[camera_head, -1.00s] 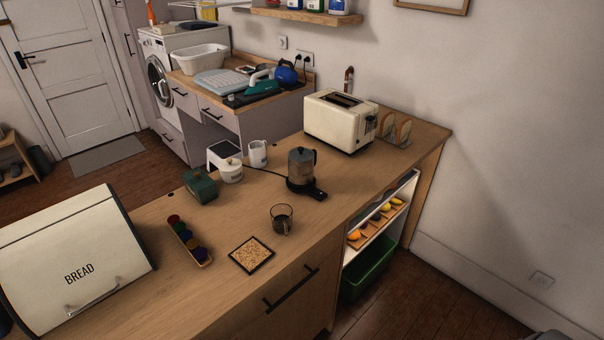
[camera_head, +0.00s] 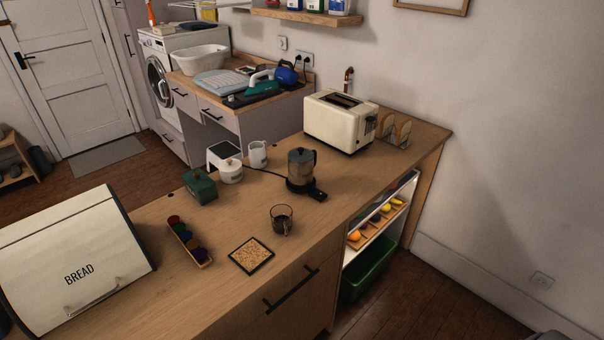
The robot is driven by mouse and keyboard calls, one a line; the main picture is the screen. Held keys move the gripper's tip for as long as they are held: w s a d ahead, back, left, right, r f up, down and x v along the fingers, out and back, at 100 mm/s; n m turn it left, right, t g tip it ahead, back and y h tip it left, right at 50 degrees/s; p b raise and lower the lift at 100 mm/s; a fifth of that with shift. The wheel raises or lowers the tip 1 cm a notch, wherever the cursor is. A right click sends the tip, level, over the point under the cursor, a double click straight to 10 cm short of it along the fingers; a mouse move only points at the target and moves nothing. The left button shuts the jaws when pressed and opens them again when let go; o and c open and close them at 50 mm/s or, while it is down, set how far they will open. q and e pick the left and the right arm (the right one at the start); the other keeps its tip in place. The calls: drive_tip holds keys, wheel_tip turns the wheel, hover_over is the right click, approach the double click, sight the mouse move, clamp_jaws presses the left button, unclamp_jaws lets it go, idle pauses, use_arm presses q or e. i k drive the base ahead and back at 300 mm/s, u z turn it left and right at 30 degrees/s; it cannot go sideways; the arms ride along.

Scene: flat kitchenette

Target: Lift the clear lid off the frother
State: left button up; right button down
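The frother (camera_head: 301,169) stands upright on its dark base on the wooden counter, right of the middle of the head view. Its body looks dark and see-through, with a handle at its right side. The lid (camera_head: 300,153) sits on top of it and has a small knob; at this size I cannot make out how clear it is. Neither of my grippers shows in the head view.
A glass cup (camera_head: 282,219) and a cork coaster (camera_head: 251,256) stand in front of the frother. A white pot (camera_head: 231,172), a white jug (camera_head: 257,155) and a green box (camera_head: 200,186) stand left of it. The toaster (camera_head: 340,122) is behind, the bread bin (camera_head: 72,265) far left.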

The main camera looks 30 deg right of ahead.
sight(299, 154)
drive_tip(key=z, duration=0.8)
drive_tip(key=k, duration=1.05)
drive_tip(key=z, duration=1.7)
drive_tip(key=i, duration=1.95)
drive_tip(key=u, duration=0.25)
drive_tip(key=i, duration=1.1)
drive_tip(key=u, duration=1.45)
drive_tip(key=i, duration=0.85)
drive_tip(key=u, duration=0.85)
